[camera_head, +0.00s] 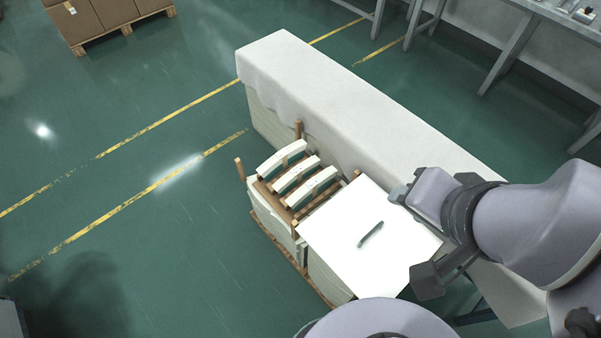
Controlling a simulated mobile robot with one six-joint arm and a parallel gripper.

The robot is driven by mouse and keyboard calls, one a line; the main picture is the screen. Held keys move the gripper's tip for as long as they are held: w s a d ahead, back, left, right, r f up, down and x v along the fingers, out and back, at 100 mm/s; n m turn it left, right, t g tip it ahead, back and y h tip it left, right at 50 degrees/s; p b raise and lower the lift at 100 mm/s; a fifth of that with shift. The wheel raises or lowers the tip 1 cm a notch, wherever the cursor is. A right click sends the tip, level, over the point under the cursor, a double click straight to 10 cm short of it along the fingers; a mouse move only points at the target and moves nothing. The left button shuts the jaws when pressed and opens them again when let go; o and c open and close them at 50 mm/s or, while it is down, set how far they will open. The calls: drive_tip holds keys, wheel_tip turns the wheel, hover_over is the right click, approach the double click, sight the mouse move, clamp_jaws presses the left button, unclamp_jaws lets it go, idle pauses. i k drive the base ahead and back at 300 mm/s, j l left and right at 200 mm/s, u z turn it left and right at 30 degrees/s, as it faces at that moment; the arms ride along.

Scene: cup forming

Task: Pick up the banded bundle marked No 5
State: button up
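Three pale curved banded bundles lie in a row, side by side, on a wooden-posted stack: a far one (282,158), a middle one (296,174) and a near one (311,188). Each has a darker band across it. Their markings are too small to read, so I cannot tell which is No 5. My arm reaches in from the right. Its end, with my gripper (399,193), is over the right edge of the white board, right of the bundles and apart from them. Its fingers are not clear, and I see nothing held in it.
A bright white board (340,225) with a small dark grey tool (370,235) lies right beside the bundles. Wooden posts (240,169) rise at the stack's corners. A long white-covered block (330,90) runs behind. Green floor (150,240) is free at left.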

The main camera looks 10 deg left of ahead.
sight(276, 164)
drive_tip(key=i+j+z, duration=0.1)
drive_tip(key=j, duration=0.5)
drive_tip(key=i+j+z, duration=0.15)
drive_tip(key=j, duration=0.45)
drive_tip(key=i+j+z, duration=0.1)
drive_tip(key=j, duration=0.55)
drive_tip(key=i+j+z, duration=0.15)
drive_tip(key=j, duration=0.5)
drive_tip(key=i+j+z, duration=0.1)
drive_tip(key=j, duration=0.3)
drive_tip(key=i, duration=0.1)
